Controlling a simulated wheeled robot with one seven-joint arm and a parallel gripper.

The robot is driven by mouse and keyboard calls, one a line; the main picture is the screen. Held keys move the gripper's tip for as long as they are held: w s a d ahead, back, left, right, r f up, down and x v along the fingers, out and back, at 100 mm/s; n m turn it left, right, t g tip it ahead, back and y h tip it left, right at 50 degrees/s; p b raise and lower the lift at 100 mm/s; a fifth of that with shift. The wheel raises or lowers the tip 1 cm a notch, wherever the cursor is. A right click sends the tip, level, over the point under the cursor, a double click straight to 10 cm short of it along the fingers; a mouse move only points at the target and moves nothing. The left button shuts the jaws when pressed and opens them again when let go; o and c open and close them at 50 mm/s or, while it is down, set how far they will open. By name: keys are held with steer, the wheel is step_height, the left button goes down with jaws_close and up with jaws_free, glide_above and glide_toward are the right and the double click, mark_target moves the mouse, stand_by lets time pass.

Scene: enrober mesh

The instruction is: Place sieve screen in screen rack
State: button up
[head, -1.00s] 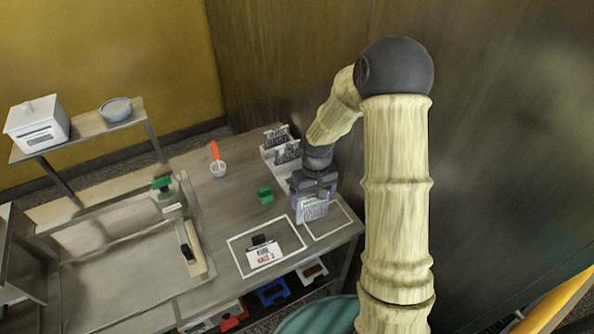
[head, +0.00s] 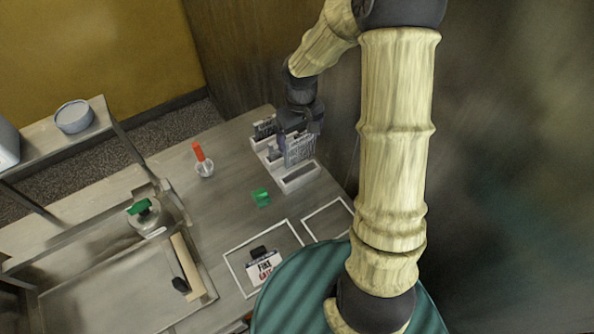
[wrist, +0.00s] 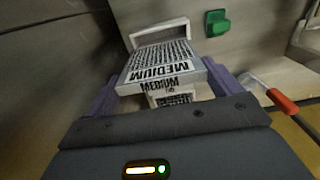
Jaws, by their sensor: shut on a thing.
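The sieve screen (head: 299,151) is a pale rectangular plate with dark print, and it reads MEDIUM in the wrist view (wrist: 160,62). My gripper (head: 297,137) is shut on it; its purple fingers flank the plate in the wrist view (wrist: 163,84). The white screen rack (head: 300,182) stands at the table's back right, by the wall. The held screen is upright at the rack's middle. I cannot tell whether its lower edge is inside a slot. Another printed screen (head: 264,128) stands at the rack's far end. The near slot looks empty.
White outlined areas (head: 232,270) mark the front, one with a labelled card (head: 264,267). The dark wall is close on the right.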

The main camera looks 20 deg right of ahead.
mark_target(299, 161)
steer(key=shift+w, duration=0.15)
steer(key=shift+s, duration=0.3)
steer(key=shift+s+a+f, duration=0.1)
steer(key=shift+s+f, duration=0.1)
steer(key=f+p, duration=0.1)
steer(key=f, duration=0.4)
steer(key=shift+w+f, duration=0.15)
steer(key=shift+w, duration=0.05)
steer(key=shift+f+p, duration=0.5)
steer(key=shift+f, duration=1.6)
